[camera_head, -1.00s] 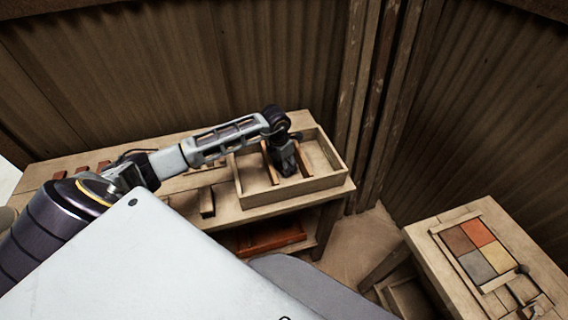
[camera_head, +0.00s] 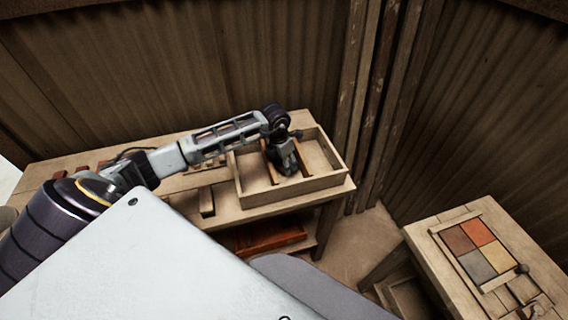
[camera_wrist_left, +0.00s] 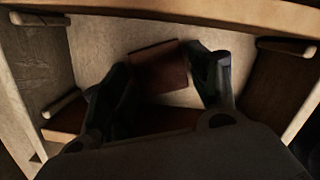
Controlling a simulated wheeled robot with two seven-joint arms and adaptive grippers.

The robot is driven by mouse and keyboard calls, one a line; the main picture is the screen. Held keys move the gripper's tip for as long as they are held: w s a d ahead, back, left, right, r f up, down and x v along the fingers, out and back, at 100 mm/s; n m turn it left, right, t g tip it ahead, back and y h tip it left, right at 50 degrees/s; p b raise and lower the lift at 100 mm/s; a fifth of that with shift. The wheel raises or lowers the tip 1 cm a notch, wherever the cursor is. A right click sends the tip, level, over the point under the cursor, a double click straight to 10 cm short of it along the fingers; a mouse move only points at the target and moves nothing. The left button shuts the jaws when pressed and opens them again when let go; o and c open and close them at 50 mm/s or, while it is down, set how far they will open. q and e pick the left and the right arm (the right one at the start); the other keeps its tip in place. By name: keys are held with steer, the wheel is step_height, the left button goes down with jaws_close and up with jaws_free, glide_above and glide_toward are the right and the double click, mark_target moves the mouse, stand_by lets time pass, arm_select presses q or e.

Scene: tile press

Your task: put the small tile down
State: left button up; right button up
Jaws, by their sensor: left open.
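A small brown tile (camera_wrist_left: 160,68) lies on the pale floor of the wooden box in the left wrist view. My left gripper (camera_wrist_left: 159,75) is open, with one dark finger on each side of the tile. A narrow gap shows on the tile's left; on its right I cannot tell whether the finger touches. In the head view my left gripper (camera_head: 286,160) reaches down into the wooden box (camera_head: 290,192) on the bench, and the tile is hidden there. My right gripper is not in view.
Dividers stand inside the box close to the gripper. A wooden block (camera_head: 207,202) lies left of the box on the bench. A second table at the right holds a frame (camera_head: 447,252) with several coloured tiles. A corrugated wall stands behind the bench.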

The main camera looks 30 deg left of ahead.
mark_target(280, 169)
arm_select(q)
step_height(280, 169, up, 11)
steer(key=s+b, duration=0.1)
steer(key=shift+s+a+b, duration=0.3)
steer(key=shift+s, duration=0.05)
stand_by(0.8)
